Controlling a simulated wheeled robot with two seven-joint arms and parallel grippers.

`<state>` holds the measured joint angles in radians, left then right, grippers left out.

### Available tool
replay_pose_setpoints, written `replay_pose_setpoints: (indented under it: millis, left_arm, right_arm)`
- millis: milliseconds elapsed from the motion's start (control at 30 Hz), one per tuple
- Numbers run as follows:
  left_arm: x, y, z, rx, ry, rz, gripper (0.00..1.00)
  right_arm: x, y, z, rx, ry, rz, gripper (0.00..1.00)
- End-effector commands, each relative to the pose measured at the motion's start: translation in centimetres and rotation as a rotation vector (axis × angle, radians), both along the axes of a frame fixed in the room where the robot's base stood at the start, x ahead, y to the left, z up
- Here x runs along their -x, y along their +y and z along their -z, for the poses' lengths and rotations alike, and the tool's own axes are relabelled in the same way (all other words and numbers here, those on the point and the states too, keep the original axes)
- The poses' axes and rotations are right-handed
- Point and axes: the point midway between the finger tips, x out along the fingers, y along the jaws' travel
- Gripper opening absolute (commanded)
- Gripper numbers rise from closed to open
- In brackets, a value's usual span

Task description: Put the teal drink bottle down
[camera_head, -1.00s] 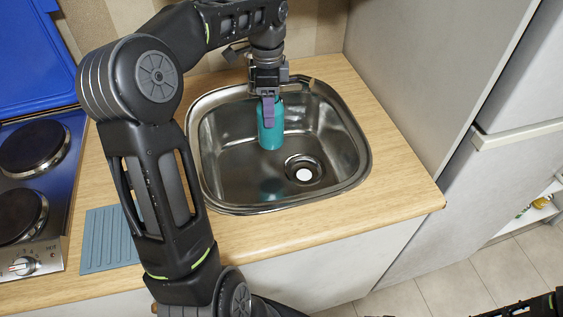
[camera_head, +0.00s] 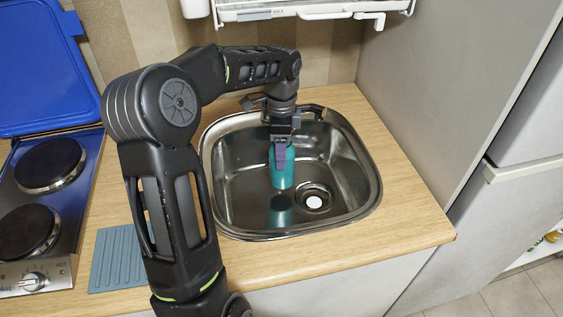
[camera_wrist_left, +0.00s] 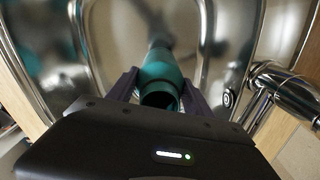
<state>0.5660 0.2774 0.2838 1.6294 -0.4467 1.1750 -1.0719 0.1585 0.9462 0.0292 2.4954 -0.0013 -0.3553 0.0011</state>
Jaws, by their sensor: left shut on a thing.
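The teal drink bottle (camera_head: 282,172) is upright inside the metal sink basin. My left gripper (camera_head: 281,143) is shut on its upper part from above. The bottle's reflection shows on the basin floor just below it, with a small gap, so its base looks slightly above the floor. In the left wrist view the bottle (camera_wrist_left: 160,85) sits between the two fingers, its round top facing the camera. My right gripper is not in view.
The sink (camera_head: 345,215) has a drain (camera_head: 314,199) right of the bottle. A tap (camera_wrist_left: 285,88) shows at the sink's edge in the wrist view. A hob (camera_head: 40,215) with a raised blue lid (camera_head: 45,70) and a ribbed blue mat (camera_head: 118,262) lie left. A dish rack (camera_head: 310,10) hangs above.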

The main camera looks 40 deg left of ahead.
Motion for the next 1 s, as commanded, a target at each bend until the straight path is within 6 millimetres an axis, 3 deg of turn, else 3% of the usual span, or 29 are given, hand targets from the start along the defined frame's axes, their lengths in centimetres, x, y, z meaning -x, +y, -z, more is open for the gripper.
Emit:
replay_pose_setpoints:
  millis: [300,733,767,1000]
  left_arm:
    - [0.1,0.0,4.4,0.002,0.002,0.000,0.00]
    - [0.0,0.0,5.2,0.001,0.001,0.000,0.00]
    - [0.0,0.0,5.2,0.001,0.001,0.000,0.60]
    - [0.0,0.0,5.1,0.001,0.001,0.000,0.80]
  right_arm:
    - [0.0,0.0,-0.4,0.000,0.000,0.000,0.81]
    - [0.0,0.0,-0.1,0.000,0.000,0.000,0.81]
    - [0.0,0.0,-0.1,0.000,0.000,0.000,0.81]
    - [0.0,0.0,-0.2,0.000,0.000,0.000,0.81]
